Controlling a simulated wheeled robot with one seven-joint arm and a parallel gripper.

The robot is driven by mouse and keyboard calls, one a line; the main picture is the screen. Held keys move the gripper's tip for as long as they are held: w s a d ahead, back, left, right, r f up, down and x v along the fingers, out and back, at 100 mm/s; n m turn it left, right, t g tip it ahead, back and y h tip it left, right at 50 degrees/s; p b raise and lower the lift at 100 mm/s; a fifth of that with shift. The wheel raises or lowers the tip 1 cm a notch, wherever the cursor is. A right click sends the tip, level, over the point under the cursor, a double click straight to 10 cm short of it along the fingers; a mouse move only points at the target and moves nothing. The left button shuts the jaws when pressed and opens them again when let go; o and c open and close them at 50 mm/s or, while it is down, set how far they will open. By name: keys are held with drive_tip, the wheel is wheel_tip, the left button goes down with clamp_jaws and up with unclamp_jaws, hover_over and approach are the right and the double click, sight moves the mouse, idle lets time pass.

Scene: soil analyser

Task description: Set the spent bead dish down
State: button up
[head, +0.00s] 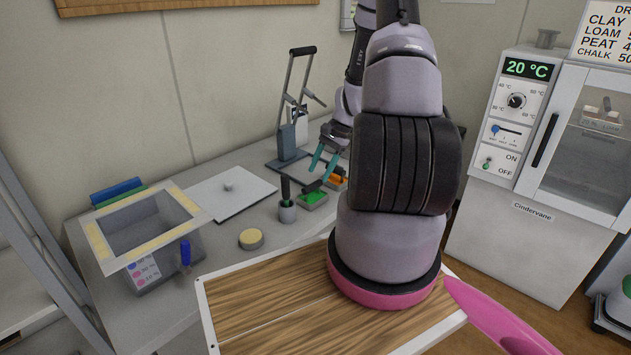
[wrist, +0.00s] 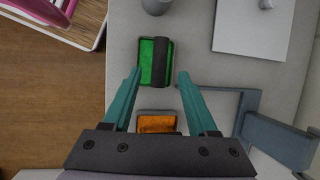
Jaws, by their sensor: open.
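Two small dishes stand on the grey bench; I cannot tell for certain which is the spent one. The green-filled dish (head: 313,199) has a black bar along one side, and it also shows in the wrist view (wrist: 147,62). The orange-filled dish (head: 338,181) sits just behind it, and in the wrist view it lies low between the finger bases (wrist: 157,123). My gripper (head: 325,163) is open, with its teal fingers apart above the dishes. In the wrist view its tips (wrist: 159,73) flank the near end of the green dish. Nothing is held.
A grey cup (head: 287,212), a round yellow-topped piece (head: 251,239) and a white plate with a knob (head: 232,198) share the bench. A lever press (head: 289,145) stands behind the dishes. An open-topped box (head: 190,207) is at left, a heated cabinet (head: 545,235) at right.

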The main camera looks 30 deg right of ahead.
drive_tip(key=v, duration=0.7)
wheel_tip(320, 180, up, 12)
drive_tip(key=n+t+h, duration=0.1)
drive_tip(key=n+h, duration=0.1)
drive_tip(key=n, duration=0.1)
hover_over(315, 185)
drive_tip(key=s+a+r+n+t, duration=0.1)
drive_tip(key=s+a+r, duration=0.15)
drive_tip(key=r, duration=0.25)
drive_tip(key=s+a+r+n, duration=0.1)
drive_tip(key=a+r, duration=0.2)
drive_tip(key=r, duration=0.2)
drive_tip(key=s+a+r+n+t, duration=0.2)
drive_tip(key=s+a+r, duration=0.2)
drive_tip(key=s+r, duration=0.2)
drive_tip(key=s+a+r+n+t+h, duration=0.1)
drive_tip(key=s+a+r, duration=0.3)
drive_tip(key=s, duration=0.5)
drive_tip(key=shift+s+a+r+n+t, duration=0.2)
drive_tip(key=shift+s+r+n+t, duration=0.15)
drive_tip(key=shift+r+n+t, duration=0.65)
drive_tip(key=shift+r+m, duration=0.2)
drive_tip(key=shift+m, duration=0.1)
